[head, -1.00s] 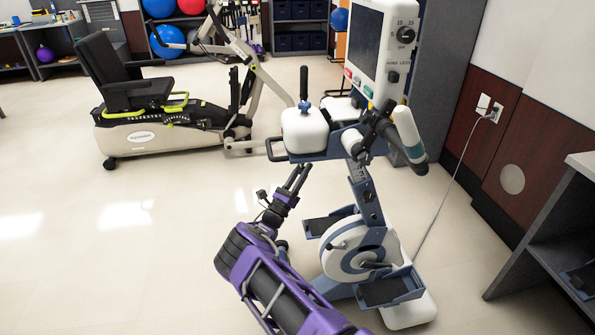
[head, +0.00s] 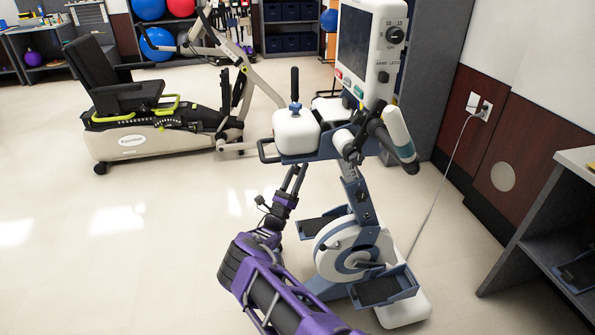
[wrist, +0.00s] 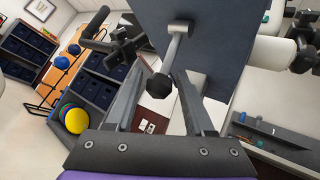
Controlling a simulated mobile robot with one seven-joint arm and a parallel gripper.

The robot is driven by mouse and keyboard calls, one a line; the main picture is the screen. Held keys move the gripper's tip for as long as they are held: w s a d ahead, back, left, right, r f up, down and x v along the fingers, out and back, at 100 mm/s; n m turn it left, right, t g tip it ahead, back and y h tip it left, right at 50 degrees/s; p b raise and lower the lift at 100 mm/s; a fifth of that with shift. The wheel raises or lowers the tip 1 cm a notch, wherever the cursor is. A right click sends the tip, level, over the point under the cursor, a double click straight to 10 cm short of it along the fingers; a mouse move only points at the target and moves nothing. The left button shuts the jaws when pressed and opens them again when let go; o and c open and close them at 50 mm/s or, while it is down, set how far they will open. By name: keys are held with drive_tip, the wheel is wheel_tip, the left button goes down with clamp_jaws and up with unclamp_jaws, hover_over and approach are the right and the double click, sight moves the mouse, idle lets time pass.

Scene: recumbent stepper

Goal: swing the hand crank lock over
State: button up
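The stepper's hand crank unit has a white box (head: 297,132) with an upright black handle on a blue knob. In the wrist view, a grey lever with a black knob (wrist: 159,86), which looks like the hand crank lock, hangs from the underside of a dark blue-grey plate (wrist: 215,45). My gripper (wrist: 160,78) is open, with one finger on each side of the knob. I see gaps between the knob and both fingers; depth is hard to judge. In the head view my gripper (head: 296,178) points up beneath the white box, its tips partly hidden.
The stepper's screen (head: 367,45) and a padded grip (head: 397,132) stand right of the box. Pedals and a round flywheel housing (head: 345,250) are below. A second exercise machine (head: 150,125) stands at the left. A grey shelf (head: 545,215) is at the right. Floor at left is clear.

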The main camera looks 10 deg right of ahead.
drive_tip(key=shift+o, duration=0.6)
drive_tip(key=v, duration=1.7)
drive_tip(key=shift+a+f, duration=0.15)
drive_tip(key=shift+s, duration=0.1)
